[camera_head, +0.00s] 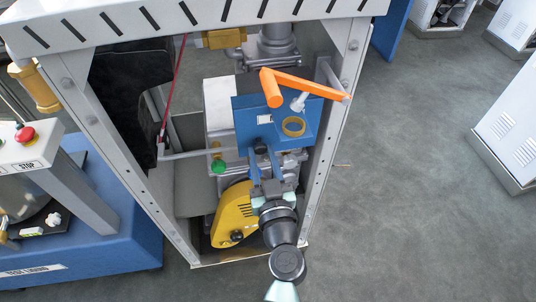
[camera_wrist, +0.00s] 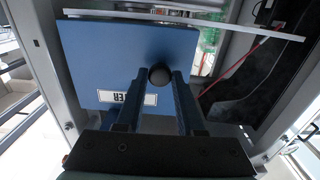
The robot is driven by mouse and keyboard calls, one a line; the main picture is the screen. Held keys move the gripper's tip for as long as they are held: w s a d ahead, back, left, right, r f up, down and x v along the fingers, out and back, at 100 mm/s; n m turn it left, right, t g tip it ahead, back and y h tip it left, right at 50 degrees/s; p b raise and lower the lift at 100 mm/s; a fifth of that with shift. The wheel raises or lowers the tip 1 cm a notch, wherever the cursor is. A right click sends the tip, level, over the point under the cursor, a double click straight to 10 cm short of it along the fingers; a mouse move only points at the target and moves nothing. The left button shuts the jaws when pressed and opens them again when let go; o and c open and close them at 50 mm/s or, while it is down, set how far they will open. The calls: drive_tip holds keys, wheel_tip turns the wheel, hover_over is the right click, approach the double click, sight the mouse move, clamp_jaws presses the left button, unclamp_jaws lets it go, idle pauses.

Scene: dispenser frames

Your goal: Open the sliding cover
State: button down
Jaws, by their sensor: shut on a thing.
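The sliding cover is a blue plate (camera_wrist: 110,50) with a white label and a round black knob (camera_wrist: 160,76), filling the middle of the wrist view. In the head view my gripper (camera_head: 263,153) reaches up from below to the plate's lower part. What lies behind the plate is mostly hidden.
A pale rail (camera_wrist: 200,22) crosses the wrist view. Frame posts (camera_head: 325,140) stand close on both sides. A yellow guard (camera_head: 234,215) is below left. Open floor (camera_head: 420,220) lies to the right.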

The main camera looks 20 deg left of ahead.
drive_tip(key=s+a+p, duration=0.4)
drive_tip(key=s+a, duration=0.6)
drive_tip(key=a, duration=0.5)
drive_tip(key=c, duration=0.5)
unclamp_jaws()
drive_tip(key=shift+d, duration=0.1)
drive_tip(key=shift+s+d, duration=0.1)
drive_tip(key=b+v, duration=0.2)
drive_tip(key=v, duration=1)
drive_tip(key=shift+s+d, duration=0.2)
drive_tip(key=shift+s, duration=0.1)
